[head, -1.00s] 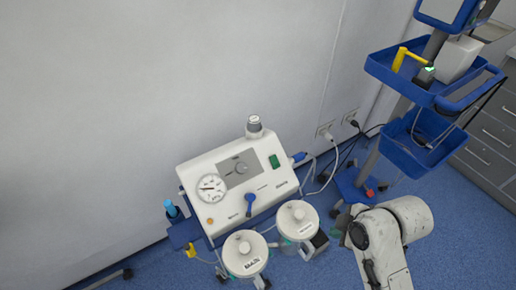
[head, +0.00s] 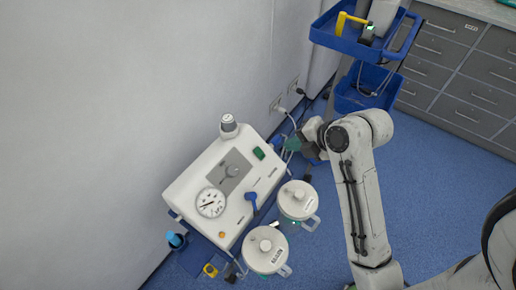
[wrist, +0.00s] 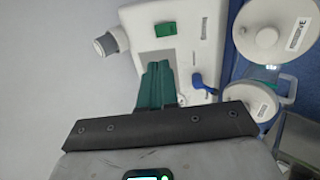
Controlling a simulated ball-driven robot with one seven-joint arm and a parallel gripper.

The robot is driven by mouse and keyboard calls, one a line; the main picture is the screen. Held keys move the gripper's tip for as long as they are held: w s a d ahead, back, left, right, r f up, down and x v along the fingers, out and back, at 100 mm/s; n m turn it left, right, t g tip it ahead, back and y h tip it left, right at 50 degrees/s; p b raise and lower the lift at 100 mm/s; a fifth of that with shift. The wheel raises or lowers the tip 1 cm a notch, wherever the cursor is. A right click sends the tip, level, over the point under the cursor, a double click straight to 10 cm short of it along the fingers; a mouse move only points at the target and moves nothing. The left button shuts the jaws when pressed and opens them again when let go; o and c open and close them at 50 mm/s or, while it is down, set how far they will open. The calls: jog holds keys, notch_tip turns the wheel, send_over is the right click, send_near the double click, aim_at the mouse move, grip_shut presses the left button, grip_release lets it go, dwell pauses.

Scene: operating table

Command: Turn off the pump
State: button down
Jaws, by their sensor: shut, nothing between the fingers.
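The pump (head: 181,192) is a white box with a round gauge (head: 210,202), a grey dial panel and a blue lever (head: 251,198). A green rocker switch (head: 258,153) sits at the right end of its sloped face. The switch also shows in the wrist view (wrist: 165,29), just beyond the fingertips. My gripper (head: 289,144) is at the right end of the pump, a short way right of the switch. In the wrist view its teal fingers (wrist: 157,68) are together and empty, pointing at the pump face. I cannot tell the switch's position.
Two lidded white canisters (head: 297,200) (head: 266,249) stand in front of the pump. A white knob (head: 228,126) rises behind it. The wall is close behind. A cart with blue trays (head: 345,38) and grey drawers (head: 455,75) stand at the back right. Blue floor is open at right.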

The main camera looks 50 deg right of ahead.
aim_at(258, 153)
jog(key=x, duration=1.4)
jog(key=shift+p, duration=0.3)
jog(key=shift+w+p, duration=0.15)
jog(key=shift+p, duration=0.2)
jog(key=shift+f+g, duration=0.25)
jog(key=shift+g, duration=0.15)
jog(key=shift+f, duration=0.1)
